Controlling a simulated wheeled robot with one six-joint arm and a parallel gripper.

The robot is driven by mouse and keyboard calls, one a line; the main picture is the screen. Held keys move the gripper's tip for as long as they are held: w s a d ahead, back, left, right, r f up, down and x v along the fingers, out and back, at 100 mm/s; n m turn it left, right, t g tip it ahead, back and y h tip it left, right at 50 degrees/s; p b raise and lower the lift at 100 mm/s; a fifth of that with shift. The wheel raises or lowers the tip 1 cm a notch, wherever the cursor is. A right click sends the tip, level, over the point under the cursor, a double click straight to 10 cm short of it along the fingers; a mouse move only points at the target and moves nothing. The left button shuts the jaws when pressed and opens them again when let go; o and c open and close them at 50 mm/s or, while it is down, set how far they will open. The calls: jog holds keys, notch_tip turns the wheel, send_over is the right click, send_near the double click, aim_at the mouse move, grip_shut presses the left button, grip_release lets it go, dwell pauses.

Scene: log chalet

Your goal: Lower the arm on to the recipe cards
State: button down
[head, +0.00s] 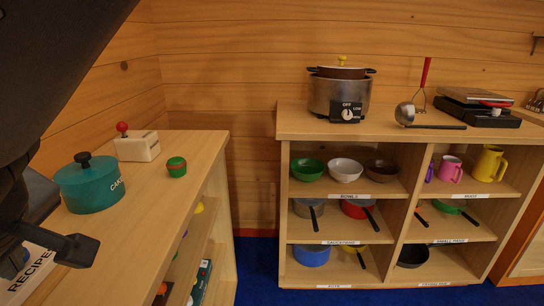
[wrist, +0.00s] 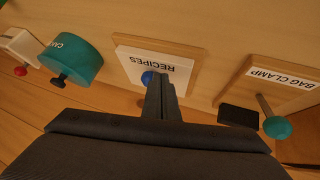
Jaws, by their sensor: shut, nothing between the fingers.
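The recipe cards are a white block lettered RECIPES (wrist: 172,62) on a wooden board (wrist: 200,54) at the upper middle of the wrist view. At the left edge of the head view their white lettered face (head: 38,272) is partly hidden by my arm. A blue knob (wrist: 147,78) shows beside my fingers, at the edge of the white block; the arm that it may belong to is hidden. My gripper (wrist: 162,82) is shut and empty, its tips over the front of the cards. In the head view my gripper (head: 84,249) is above the left counter. I cannot tell whether it touches the knob.
The left counter (head: 190,160) also holds a teal pot (head: 92,190), a white box with a red knob (head: 138,148) and a green-and-red jar (head: 176,167). A board lettered BAG CLAMP (wrist: 290,78) with a teal ball (wrist: 277,127) stands right of the cards in the wrist view.

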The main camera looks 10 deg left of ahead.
jog(key=shift+a, duration=0.1)
